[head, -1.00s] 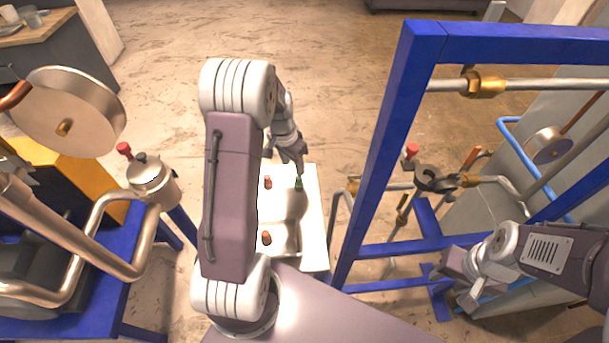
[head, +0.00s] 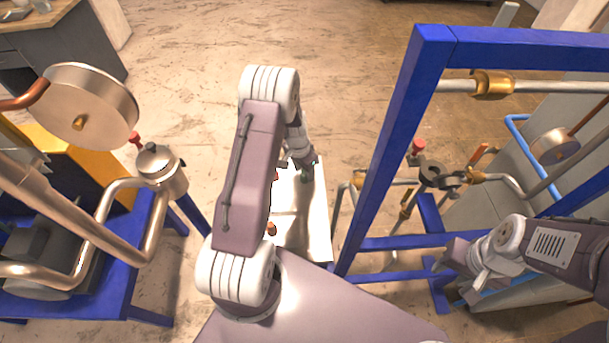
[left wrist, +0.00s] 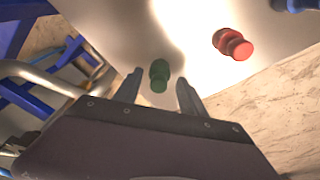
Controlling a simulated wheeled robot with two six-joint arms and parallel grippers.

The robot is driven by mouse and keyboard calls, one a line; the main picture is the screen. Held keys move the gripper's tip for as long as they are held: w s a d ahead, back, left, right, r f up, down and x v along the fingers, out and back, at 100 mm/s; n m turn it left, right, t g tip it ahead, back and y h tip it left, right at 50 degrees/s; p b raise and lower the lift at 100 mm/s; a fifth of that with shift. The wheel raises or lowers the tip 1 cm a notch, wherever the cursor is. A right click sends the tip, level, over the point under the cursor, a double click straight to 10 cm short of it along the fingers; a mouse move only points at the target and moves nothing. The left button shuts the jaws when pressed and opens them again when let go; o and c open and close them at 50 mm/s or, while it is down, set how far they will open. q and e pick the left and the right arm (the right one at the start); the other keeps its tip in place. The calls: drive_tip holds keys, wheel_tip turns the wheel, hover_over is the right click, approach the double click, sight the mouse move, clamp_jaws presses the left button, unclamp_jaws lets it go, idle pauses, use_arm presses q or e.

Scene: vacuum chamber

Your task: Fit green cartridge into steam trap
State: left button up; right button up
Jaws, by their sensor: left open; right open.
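The green cartridge (left wrist: 159,76) stands on the white tray surface (left wrist: 120,20) in the left wrist view. It lies between the two spread fingers of my left gripper (left wrist: 158,92), which is open and not closed on it. In the head view my left gripper (head: 304,170) is over the white tray (head: 318,235) and mostly hides the cartridge. My right gripper (head: 470,285) is at the lower right of the head view, open and away from the tray. I cannot tell for certain which fitting is the steam trap.
A red cartridge (left wrist: 232,44) is on the tray near the green one. A blue frame (head: 385,150) with pipes stands right of the tray. A dark, open clamp-like fitting (head: 440,177) sits on its pipework. A metal pot (head: 162,170) and pipes stand at left.

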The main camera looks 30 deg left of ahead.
use_arm(q)
drive_tip(key=shift+s+d+r, duration=0.1)
drive_tip(key=shift+s, duration=0.05)
clamp_jaws()
drive_tip(key=shift+r, duration=0.3)
drive_tip(key=r, duration=0.2)
drive_tip(key=r+b, duration=0.1)
drive_tip(key=shift+w+d+r, duration=0.25)
drive_tip(key=shift+d+r, duration=0.15)
drive_tip(key=w+d+r+b, duration=0.1)
drive_tip(key=d+r, duration=0.5)
drive_tip(key=d, duration=0.4)
drive_tip(key=shift+d+r+b, duration=0.3)
drive_tip(key=shift+d, duration=0.05)
